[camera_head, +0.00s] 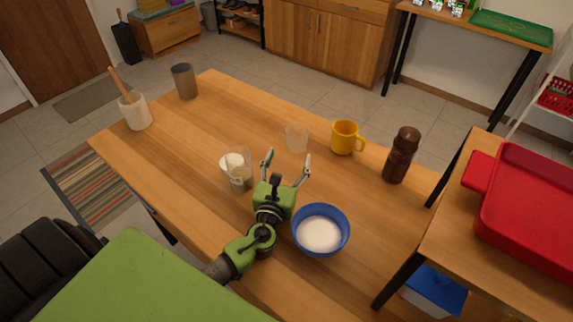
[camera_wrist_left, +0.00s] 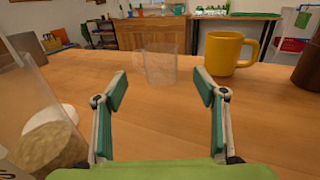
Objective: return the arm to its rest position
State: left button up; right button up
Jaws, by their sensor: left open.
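My left gripper (camera_head: 286,170) reaches over the wooden table (camera_head: 220,110) in the head view, its fingers spread wide with nothing between them. It also shows open in the left wrist view (camera_wrist_left: 161,90). A clear empty glass (camera_head: 296,138) stands beyond the fingertips, apart from them. Left of the gripper is a clear container with pale brown contents (camera_head: 240,178). Close on the right of the gripper is a blue bowl (camera_head: 320,232) holding white powder. My right gripper is not in view.
A yellow mug (camera_head: 344,137) and a brown bottle (camera_head: 401,155) stand to the right. A grey cup (camera_head: 185,80) and a white pot with a wooden utensil (camera_head: 135,111) are at the far left. A red tray (camera_head: 535,205) lies on a side table. The table's left middle is clear.

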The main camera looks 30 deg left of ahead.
pick_arm(q)
jog(key=shift+v, duration=1.1)
